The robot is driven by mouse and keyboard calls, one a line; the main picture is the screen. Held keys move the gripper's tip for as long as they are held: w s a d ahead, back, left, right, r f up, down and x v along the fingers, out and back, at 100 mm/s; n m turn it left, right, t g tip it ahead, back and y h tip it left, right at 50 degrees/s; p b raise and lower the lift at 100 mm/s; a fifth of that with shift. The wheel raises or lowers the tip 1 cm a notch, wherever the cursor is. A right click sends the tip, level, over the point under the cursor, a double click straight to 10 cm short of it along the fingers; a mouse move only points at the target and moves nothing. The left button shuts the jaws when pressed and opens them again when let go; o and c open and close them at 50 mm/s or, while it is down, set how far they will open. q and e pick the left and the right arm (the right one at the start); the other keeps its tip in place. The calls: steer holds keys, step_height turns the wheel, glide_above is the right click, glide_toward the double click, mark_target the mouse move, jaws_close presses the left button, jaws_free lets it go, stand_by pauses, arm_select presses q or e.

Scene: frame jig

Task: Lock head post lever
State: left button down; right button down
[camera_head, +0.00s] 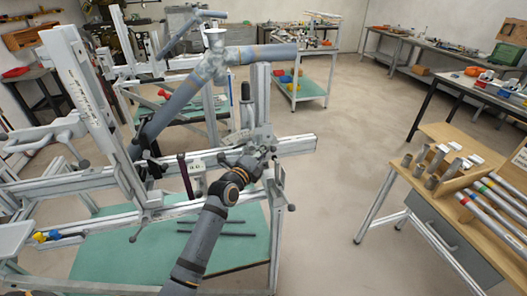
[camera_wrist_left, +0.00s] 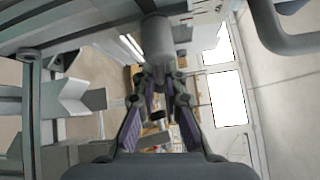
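The grey metal jig holds a grey tube frame (camera_head: 215,68). Its upright head post (camera_head: 262,95) stands at the right end of the horizontal rail (camera_head: 298,145). Small dark-knobbed levers show on the jig, one (camera_head: 292,207) low at the right; I cannot tell which is the head post lever. My left gripper (camera_head: 264,153) is at the foot of the head post, its fingertips hard to make out there. In the left wrist view its fingers (camera_wrist_left: 159,80) are apart, with a grey cylinder (camera_wrist_left: 157,40) just beyond the tips and a small dark piece (camera_wrist_left: 157,115) between them. My right gripper is out of view.
A wooden-topped bench (camera_head: 440,190) with tubes and metal parts stands at the right. A green lower shelf (camera_head: 130,255) with dark rods lies under the jig. The floor (camera_head: 335,130) between jig and bench is clear.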

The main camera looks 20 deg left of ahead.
arm_select(q)
steer(key=shift+f, duration=0.15)
steer(key=m+g+p, duration=0.1)
steer(key=f+m+g+y+p, duration=0.1)
steer(key=g+p, duration=0.1)
steer(key=s+f+m+g+y+p, duration=0.1)
steer(key=m+p, duration=0.1)
steer(key=shift+a+f+g, duration=0.15)
steer(key=shift+a+g, duration=0.15)
steer(key=shift+a, duration=0.1)
stand_by(0.4)
steer(key=shift+f, duration=0.2)
steer(key=c, duration=1.4)
jaws_free()
steer(key=shift+a, duration=0.1)
steer(key=shift+c, duration=0.2)
steer(key=shift+w+d+r, duration=0.15)
steer(key=shift+d+r, duration=0.1)
steer(key=shift+d, duration=0.05)
steer(key=v, duration=1.2)
